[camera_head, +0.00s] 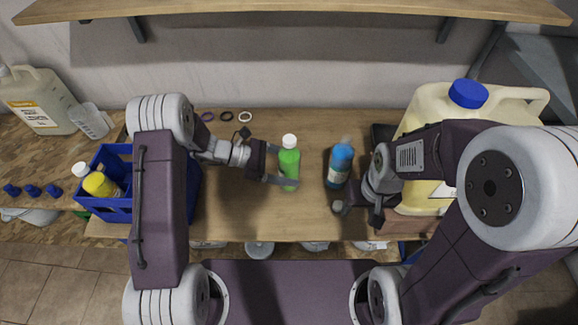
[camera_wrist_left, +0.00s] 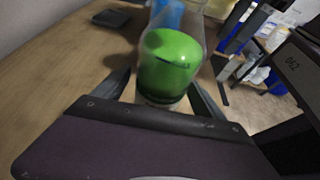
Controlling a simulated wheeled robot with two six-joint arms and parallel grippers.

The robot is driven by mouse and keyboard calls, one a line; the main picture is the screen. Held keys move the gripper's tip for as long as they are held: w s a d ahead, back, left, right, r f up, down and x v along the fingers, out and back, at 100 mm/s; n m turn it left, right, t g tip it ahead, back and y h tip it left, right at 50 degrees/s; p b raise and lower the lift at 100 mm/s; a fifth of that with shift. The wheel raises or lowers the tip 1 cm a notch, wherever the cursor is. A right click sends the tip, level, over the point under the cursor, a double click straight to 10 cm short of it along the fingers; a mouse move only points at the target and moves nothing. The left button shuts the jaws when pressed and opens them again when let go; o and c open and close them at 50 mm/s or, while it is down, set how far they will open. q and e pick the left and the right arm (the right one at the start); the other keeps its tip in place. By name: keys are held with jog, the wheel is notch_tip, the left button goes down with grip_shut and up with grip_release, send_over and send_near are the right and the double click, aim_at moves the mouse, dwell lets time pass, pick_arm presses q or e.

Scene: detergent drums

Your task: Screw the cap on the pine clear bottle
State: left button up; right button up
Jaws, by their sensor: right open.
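The pine clear bottle is probably the green bottle (camera_head: 289,163); its label cannot be read. It stands upright on the wooden table with a white top (camera_head: 289,141). My left gripper (camera_head: 282,168) is at the green bottle from the left, with one finger across its front side. In the left wrist view the green bottle (camera_wrist_left: 168,66) is between the two fingers; whether both touch it cannot be told. My right gripper (camera_head: 355,207) is open, low over the table, right of the green bottle and in front of the blue bottle.
A blue bottle (camera_head: 340,165) stands right of the green one. A large cream jug (camera_head: 425,108) with a blue cap is at the right. A blue crate (camera_head: 110,208) holds a yellow bottle (camera_head: 100,184). Several rings (camera_head: 226,116) lie at the back. Blue caps (camera_head: 32,190) lie far left.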

pick_arm(q)
jog(key=shift+r, duration=0.15)
jog(key=shift+a+r, duration=0.15)
jog(key=shift+a, duration=0.2)
jog(key=v, duration=1.1)
jog(key=shift+a, duration=0.15)
jog(key=shift+r, duration=0.15)
